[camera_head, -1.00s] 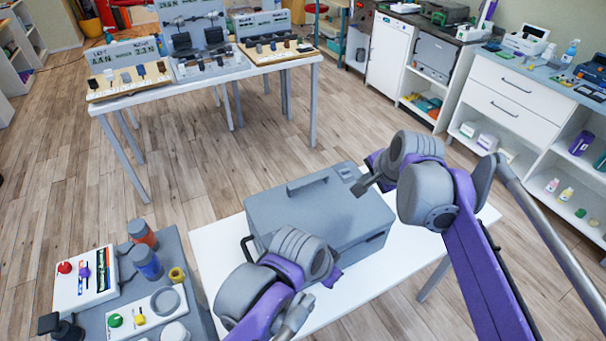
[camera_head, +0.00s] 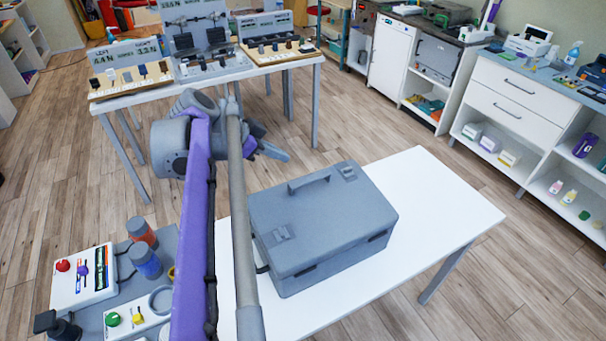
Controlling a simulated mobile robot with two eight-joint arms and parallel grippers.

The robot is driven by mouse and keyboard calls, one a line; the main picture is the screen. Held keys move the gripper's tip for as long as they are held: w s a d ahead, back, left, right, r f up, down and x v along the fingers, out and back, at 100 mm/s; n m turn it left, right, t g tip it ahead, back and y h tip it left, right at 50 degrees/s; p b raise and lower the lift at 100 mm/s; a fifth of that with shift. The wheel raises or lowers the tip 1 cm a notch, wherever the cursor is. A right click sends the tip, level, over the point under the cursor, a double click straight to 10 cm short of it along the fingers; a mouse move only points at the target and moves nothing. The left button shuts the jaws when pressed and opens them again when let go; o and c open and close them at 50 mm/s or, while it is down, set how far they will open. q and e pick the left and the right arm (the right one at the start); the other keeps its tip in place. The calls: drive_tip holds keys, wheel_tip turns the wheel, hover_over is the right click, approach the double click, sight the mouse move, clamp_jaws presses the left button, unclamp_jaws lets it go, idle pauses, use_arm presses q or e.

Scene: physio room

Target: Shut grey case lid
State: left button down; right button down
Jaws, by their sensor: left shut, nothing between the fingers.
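The grey case (camera_head: 320,235) sits on a white table in the middle of the head view. Its lid (camera_head: 330,207) lies flat down on the body, with a handle on top, and looks shut. Two latch-like plates show near the lid's ends. My left gripper (camera_head: 283,155) is past the far left edge of the case, apart from it. Its fingers are together and empty, pointing right. My left arm covers the left part of the table. My right gripper is not in view.
The white table (camera_head: 455,215) is bare to the right of the case. A grey side stand at lower left holds a blue-capped jar (camera_head: 146,262), a red one and a switch box (camera_head: 82,280). A display table (camera_head: 215,75) stands behind; white cabinets (camera_head: 520,105) are at right.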

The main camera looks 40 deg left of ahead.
use_arm(q)
drive_tip(key=x, duration=0.9)
drive_tip(key=shift+w+a+r, duration=0.1)
drive_tip(key=shift+w, duration=0.05)
drive_tip(key=f, duration=0.3)
drive_tip(key=shift+w+a+f+b, duration=0.15)
drive_tip(key=shift+w+f+b, duration=0.1)
drive_tip(key=shift+w+b, duration=0.1)
drive_tip(key=shift+f, duration=0.5)
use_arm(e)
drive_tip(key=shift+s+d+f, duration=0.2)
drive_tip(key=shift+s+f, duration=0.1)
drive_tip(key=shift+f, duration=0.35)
use_arm(q)
drive_tip(key=shift+w+a+f+n+h+b, duration=0.15)
drive_tip(key=shift+a+f+h+b, duration=0.25)
drive_tip(key=shift+f, duration=0.35)
drive_tip(key=shift+w+a+f+n+h+b, duration=0.1)
drive_tip(key=shift+a+f+n+h+b, duration=0.1)
drive_tip(key=shift+a+f, duration=0.4)
drive_tip(key=shift+d+f, duration=0.1)
drive_tip(key=shift+d, duration=0.1)
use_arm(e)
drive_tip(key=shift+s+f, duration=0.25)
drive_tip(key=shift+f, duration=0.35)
